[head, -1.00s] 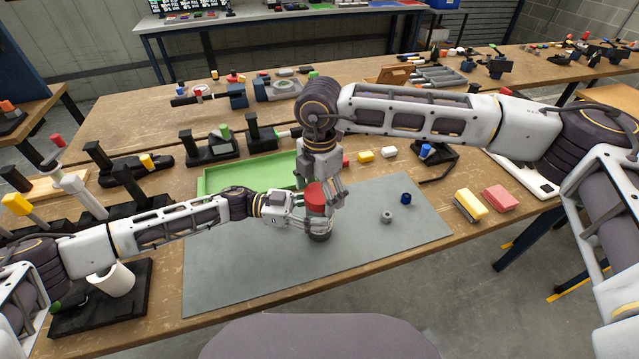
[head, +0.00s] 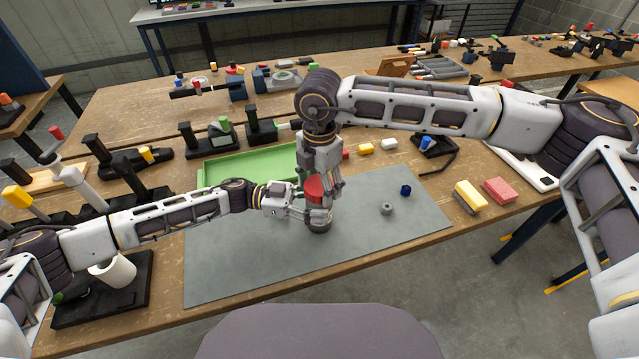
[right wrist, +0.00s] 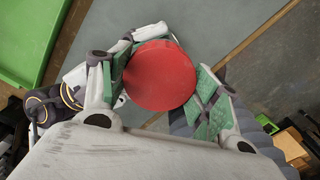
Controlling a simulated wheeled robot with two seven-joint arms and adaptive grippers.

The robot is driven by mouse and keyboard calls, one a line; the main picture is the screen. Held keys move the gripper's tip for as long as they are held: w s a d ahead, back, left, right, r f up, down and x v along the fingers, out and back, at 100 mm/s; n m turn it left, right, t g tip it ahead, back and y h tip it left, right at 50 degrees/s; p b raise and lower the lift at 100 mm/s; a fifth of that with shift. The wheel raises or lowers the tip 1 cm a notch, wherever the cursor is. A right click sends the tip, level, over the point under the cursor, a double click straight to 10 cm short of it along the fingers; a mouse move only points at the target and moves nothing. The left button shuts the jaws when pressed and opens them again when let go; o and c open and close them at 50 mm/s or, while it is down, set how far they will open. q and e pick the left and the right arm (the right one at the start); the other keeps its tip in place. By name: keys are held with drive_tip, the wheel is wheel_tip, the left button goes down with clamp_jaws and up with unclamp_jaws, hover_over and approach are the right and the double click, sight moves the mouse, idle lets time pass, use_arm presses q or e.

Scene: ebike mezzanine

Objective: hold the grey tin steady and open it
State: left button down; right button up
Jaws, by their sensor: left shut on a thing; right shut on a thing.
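The grey tin (head: 320,229) stands upright on the grey mat (head: 245,265), with its red lid (head: 314,190) on top. My left gripper (head: 318,215) comes in from the left and is shut around the tin's body, hiding much of it. My right gripper (head: 322,193) points down from above and is shut on the lid. In the right wrist view the round red lid (right wrist: 160,76) sits between the green finger pads. The lid hides the tin's body there. I cannot tell whether there is a gap between lid and tin.
A green tray (head: 245,167) lies behind the mat. A grey nut-like ring (head: 387,209) and a small blue piece (head: 405,190) lie on the mat's right part. A yellow sponge block (head: 470,196) and a red one (head: 498,190) lie right of the mat. The mat's front is clear.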

drive_tip(key=n, duration=1.9)
drive_tip(key=shift+n, duration=0.3)
drive_tip(key=n, duration=2.3)
drive_tip(key=shift+r, duration=0.1)
